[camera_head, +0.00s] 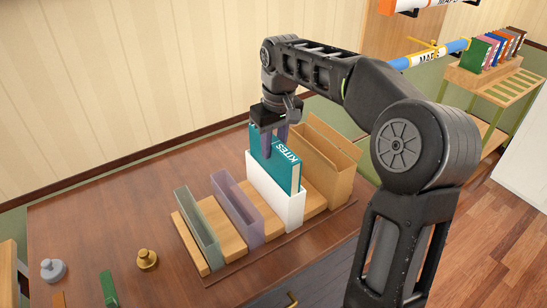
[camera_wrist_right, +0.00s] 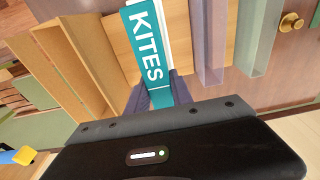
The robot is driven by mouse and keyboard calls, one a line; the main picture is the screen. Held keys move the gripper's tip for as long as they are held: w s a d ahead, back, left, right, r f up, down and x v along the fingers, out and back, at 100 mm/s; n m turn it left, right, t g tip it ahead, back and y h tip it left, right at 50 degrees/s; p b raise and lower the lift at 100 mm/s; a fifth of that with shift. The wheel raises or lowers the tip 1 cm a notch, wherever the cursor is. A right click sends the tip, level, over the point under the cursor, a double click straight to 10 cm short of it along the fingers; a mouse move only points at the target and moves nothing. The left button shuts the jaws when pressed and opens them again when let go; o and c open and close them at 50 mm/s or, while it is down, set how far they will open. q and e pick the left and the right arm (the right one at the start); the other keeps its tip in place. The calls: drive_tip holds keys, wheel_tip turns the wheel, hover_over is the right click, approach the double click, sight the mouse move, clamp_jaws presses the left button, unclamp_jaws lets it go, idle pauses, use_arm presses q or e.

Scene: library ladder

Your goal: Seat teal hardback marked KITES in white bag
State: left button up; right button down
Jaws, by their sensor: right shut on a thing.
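The teal hardback marked KITES (camera_head: 283,162) stands upright with its lower part inside the white bag (camera_head: 287,206); its upper part sticks out above the rim. How deep it sits is hidden by the bag's wall. My right gripper (camera_head: 274,142) points down from above and is shut on the book's upper part. In the right wrist view the KITES spine (camera_wrist_right: 150,45) lies between the two fingers, with a narrow strip of the white bag (camera_wrist_right: 172,28) beside it. My left gripper is not in view.
A brown bag (camera_head: 333,165) stands right of the white one. A purple holder (camera_head: 238,208) and a grey-green holder (camera_head: 197,228) stand to the left on the same wooden rack. A brass knob (camera_head: 147,259) and a green item (camera_head: 109,289) are at the table's front left.

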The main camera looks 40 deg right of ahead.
wheel_tip(320, 180, down, 4)
drive_tip(key=shift+r+p, duration=0.2)
drive_tip(key=shift+p, duration=0.1)
drive_tip(key=shift+f, duration=0.15)
